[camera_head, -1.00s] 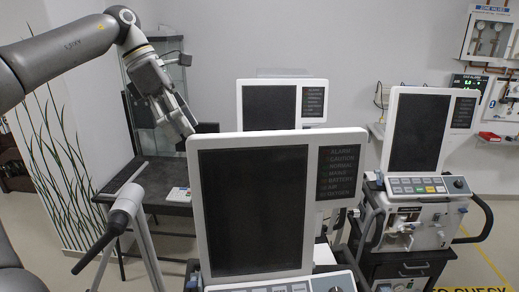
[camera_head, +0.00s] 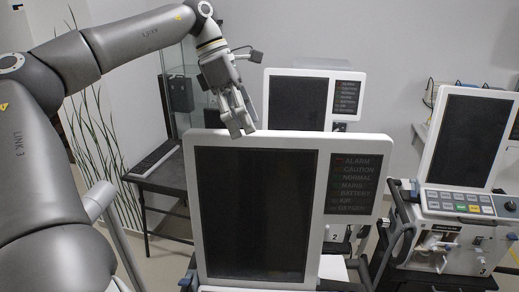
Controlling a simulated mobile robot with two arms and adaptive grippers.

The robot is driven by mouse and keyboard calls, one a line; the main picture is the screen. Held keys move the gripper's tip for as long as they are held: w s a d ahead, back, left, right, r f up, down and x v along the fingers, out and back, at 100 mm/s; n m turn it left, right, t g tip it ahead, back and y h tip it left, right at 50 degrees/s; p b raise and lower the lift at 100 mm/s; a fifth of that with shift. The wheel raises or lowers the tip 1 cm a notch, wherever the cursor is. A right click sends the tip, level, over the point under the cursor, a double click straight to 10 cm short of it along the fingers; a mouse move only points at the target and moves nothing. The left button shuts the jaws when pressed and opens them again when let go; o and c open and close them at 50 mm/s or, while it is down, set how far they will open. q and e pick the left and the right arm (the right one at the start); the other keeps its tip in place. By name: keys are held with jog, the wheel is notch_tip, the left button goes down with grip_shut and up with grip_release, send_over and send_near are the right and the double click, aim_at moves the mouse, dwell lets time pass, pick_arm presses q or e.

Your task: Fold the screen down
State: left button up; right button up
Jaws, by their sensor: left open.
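The nearest ventilator screen (camera_head: 256,210) stands upright in the middle of the view, with a white frame, a dark display and a panel of alarm labels on its right. My left gripper (camera_head: 241,128) is open at the screen's top edge, left of its middle, with its fingers pointing down. I cannot tell whether the fingers touch the frame. A second screen (camera_head: 297,103) stands upright behind it, and a third screen (camera_head: 468,135) stands at the right. My right gripper is not in view.
A dark table (camera_head: 165,172) stands behind at the left, near a glass cabinet. A ventilator body with a keypad (camera_head: 460,203) stands below the right screen. The gap between the near screen and the right unit is narrow.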

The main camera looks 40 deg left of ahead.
aim_at(256, 151)
pick_arm(q)
jog(key=x, duration=0.5)
jog(key=shift+s, duration=0.25)
jog(key=shift+w+d+f, duration=0.2)
jog(key=shift+w+f, duration=0.1)
jog(key=shift+f, duration=0.2)
jog(key=shift+w+d+f, duration=0.15)
jog(key=shift+w+f, duration=0.15)
jog(key=shift+f, duration=0.15)
jog(key=shift+d+f, duration=0.1)
jog(key=shift+f, duration=0.1)
jog(key=shift+s, duration=0.25)
jog(key=c, duration=1.4)
grip_shut()
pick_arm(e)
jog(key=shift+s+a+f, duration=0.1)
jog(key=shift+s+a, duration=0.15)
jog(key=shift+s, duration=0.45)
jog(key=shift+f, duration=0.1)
